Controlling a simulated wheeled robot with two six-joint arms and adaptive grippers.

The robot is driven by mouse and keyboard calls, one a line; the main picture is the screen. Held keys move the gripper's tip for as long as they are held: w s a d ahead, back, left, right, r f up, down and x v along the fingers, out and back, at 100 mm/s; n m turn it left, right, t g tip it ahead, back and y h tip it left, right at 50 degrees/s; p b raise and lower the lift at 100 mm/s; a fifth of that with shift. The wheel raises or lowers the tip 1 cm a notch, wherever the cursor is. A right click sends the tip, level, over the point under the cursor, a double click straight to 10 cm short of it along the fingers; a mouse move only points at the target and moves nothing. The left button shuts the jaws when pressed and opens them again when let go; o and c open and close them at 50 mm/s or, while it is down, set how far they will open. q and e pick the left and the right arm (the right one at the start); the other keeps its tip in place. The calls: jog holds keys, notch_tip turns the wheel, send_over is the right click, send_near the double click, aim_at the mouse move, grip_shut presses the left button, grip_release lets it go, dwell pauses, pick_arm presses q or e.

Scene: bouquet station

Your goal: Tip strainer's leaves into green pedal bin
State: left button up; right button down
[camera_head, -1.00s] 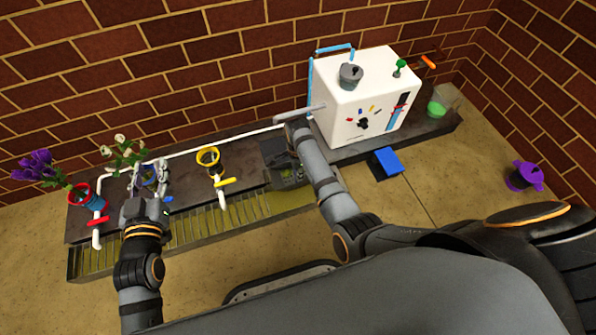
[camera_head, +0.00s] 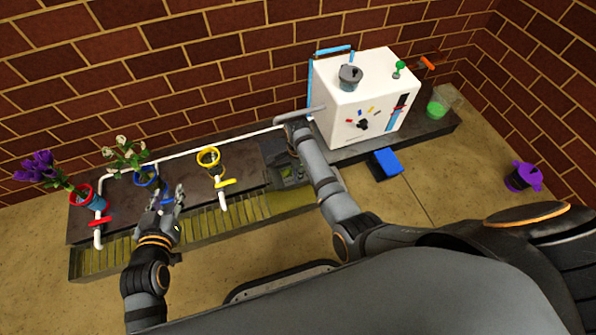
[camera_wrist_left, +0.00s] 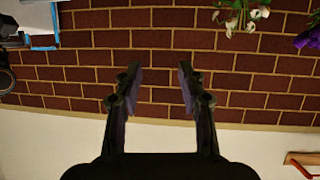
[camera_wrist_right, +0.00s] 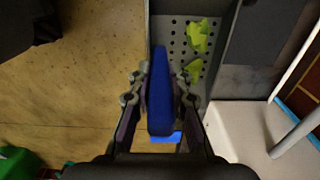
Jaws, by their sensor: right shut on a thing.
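The grey strainer (camera_wrist_right: 232,50) has a perforated floor with yellow-green leaves (camera_wrist_right: 197,45) on it. It also shows as a dark box (camera_head: 287,168) in the bench in the head view, partly behind my right arm. My right gripper (camera_wrist_right: 160,95) is shut on its blue handle (camera_wrist_right: 160,75). A green object (camera_wrist_right: 15,165) is cut off at the lower left of the right wrist view; I cannot tell whether it is the pedal bin. My left gripper (camera_head: 168,195) is open and empty in front of the blue pot; its open fingers show in the left wrist view (camera_wrist_left: 158,80).
A white machine (camera_head: 350,105) stands right of the strainer. Flower pots and taps line the bench's left.

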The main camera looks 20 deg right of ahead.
jog(key=shift+r, duration=0.2)
jog(key=shift+r+p, duration=0.5)
jog(key=shift+p, duration=0.3)
notch_tip(320, 180, up, 3)
jog(key=p, duration=0.4)
jog(key=shift+r, duration=0.2)
pick_arm(q)
jog(key=s+f+g, duration=0.4)
jog(key=s+g, duration=0.1)
jog(key=s, duration=0.2)
jog(key=s+f+g, duration=0.4)
jog(key=s+g, duration=0.1)
jog(key=s, duration=0.2)
jog(key=shift+s+a+f+g+p, duration=0.2)
jog(key=shift+s+f+g+p, duration=0.15)
jog(key=shift+s+g+p, duration=0.05)
pick_arm(e)
jog(key=shift+r, duration=0.3)
